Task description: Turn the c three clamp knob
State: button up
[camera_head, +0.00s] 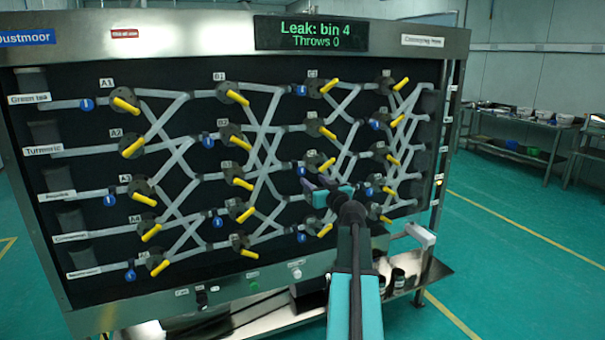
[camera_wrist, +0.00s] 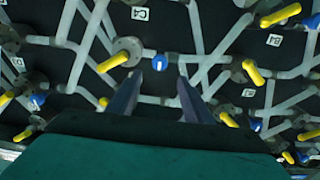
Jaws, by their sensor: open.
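The C3 clamp knob (camera_head: 327,164) is a yellow bar handle on a dark round hub, third down in the third column. In the head view its handle slants up to the right. In the wrist view, which shows the panel upside down, the yellow handle (camera_wrist: 112,62) slants down left, below the C4 label (camera_wrist: 140,13). My gripper (camera_head: 331,195) is just below the knob in the head view. In the wrist view my gripper (camera_wrist: 159,78) is open and empty. Its fingers straddle a blue fitting (camera_wrist: 160,62) in the picture, with the yellow handle outside them.
Other yellow knobs, such as the B3 one (camera_head: 242,184), and pale crossing tubes crowd the black panel. A screen (camera_head: 311,34) reads "Leak: bin 4, Throws 0". A metal shelf (camera_head: 430,275) lies below. Green floor (camera_head: 520,240) is clear at right.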

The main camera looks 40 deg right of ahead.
aim_at(302, 171)
jog(key=shift+p+x, duration=1.15)
jog(key=shift+x, duration=3.55)
jog(key=shift+c, duration=0.4)
